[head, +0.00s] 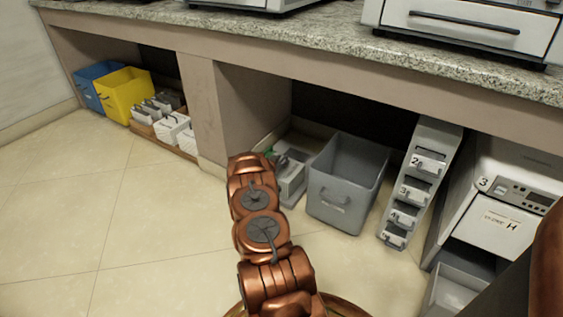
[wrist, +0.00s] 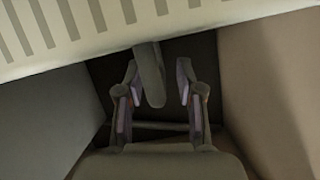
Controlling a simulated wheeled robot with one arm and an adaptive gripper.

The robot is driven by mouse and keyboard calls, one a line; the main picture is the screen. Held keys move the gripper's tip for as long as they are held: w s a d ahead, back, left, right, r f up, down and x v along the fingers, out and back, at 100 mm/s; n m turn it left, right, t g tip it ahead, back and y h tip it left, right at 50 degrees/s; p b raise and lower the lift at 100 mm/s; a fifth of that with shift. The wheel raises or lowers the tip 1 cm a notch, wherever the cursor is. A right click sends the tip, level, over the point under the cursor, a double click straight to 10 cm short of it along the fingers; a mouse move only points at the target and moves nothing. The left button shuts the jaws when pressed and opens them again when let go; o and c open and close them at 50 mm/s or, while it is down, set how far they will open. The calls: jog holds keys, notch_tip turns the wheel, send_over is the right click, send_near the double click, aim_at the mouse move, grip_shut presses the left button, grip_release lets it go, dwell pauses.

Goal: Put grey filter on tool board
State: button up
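My gripper (wrist: 157,80) is open in the wrist view, with its two fingers spread on either side of a dark grey upright handle-like bar (wrist: 150,75). Gaps show between the bar and both fingers. What the bar belongs to is hidden in shadow. In the head view my copper arm reaches toward the space under the counter and hides my gripper. A grey block with a dark handle (head: 291,178) stands just right of the arm's end, partly hidden. I cannot tell whether it is the grey filter. No thing is clearly recognisable as the tool board.
A cream slotted panel (wrist: 70,25) crosses the top of the wrist view. A grey bin (head: 340,205) and a numbered sloping rack (head: 428,140) stand to the right. Blue (head: 88,90) and yellow (head: 126,97) bins and white handled blocks (head: 172,128) are left. The left floor is clear.

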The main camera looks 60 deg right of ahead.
jog(key=p+v, duration=0.4)
jog(key=v, duration=0.8)
jog(key=w+a+r+n+t+y, duration=0.3)
jog(key=w+a+r, duration=0.2)
jog(key=w+a, duration=0.4)
jog(key=w+a+r+n+t+y, duration=0.25)
jog(key=w+a+r, duration=0.35)
jog(key=a, duration=0.4)
jog(key=s+a+r+n+y, duration=0.1)
jog(key=a+r+n+y, duration=0.2)
jog(key=a, duration=0.8)
jog(key=s+a+r+n+y, duration=0.15)
jog(key=a+r+y, duration=0.35)
jog(key=a, duration=0.6)
jog(key=s+a+r+n+g+y, duration=0.1)
jog(key=s+a+r+n+g, duration=0.2)
jog(key=s+a, duration=0.45)
jog(key=s+a+r+n+g+y, duration=0.1)
jog(key=s+a+r+n, duration=0.1)
jog(key=s+a+r, duration=0.5)
jog(key=s+r+n+g+h, duration=0.1)
jog(key=s+n+g, duration=0.1)
jog(key=s, duration=1.3)
jog(key=s+r+n+g+h, duration=0.1)
jog(key=s+n+g, duration=0.1)
jog(key=s, duration=1.3)
jog(key=shift+a+r+g, duration=0.3)
jog(key=shift+a+g, duration=0.15)
jog(key=shift+g, duration=0.4)
